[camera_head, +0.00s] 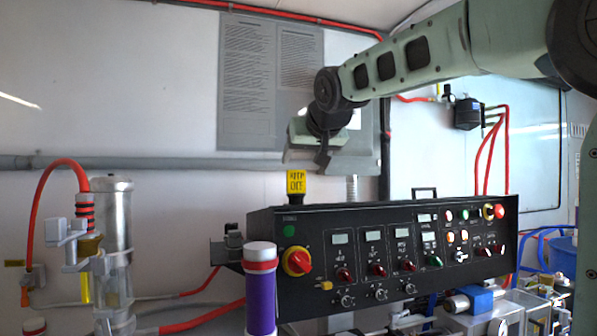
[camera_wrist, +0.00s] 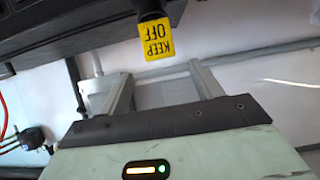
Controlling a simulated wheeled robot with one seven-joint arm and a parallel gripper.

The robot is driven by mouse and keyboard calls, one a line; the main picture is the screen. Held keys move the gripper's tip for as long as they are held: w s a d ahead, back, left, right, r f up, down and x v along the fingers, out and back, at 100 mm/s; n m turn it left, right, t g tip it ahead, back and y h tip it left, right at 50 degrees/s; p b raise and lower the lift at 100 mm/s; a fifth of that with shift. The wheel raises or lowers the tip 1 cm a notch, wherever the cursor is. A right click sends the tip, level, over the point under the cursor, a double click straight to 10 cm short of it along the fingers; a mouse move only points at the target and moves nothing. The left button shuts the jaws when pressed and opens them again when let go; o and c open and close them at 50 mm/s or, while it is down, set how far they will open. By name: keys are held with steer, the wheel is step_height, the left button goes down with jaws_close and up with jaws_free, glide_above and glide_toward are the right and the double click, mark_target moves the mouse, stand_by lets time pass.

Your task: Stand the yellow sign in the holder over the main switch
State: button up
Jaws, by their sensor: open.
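The yellow "KEEP OFF" sign (camera_head: 296,182) stands upright at the left end of the control panel's top, above the red and yellow main switch (camera_head: 297,261). A small dark piece, which looks like the holder (camera_head: 295,199), is directly under it. In the wrist view the sign (camera_wrist: 160,38) reads upside down and its lower edge meets a black round part (camera_wrist: 150,10). My gripper (camera_wrist: 161,72) is open and empty, with its two fingers apart and the sign just beyond their tips. In the head view my gripper hangs above and slightly behind the sign; its fingertips are hard to make out.
The black control panel (camera_head: 400,222) carries several knobs, lamps and displays. A purple cylinder (camera_head: 261,295) stands in front of its left end. A clear cylinder with a red hose (camera_head: 112,240) is at the left. A grey pipe (camera_head: 120,162) runs along the wall behind.

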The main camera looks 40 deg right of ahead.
steer(key=shift+v, duration=1.45)
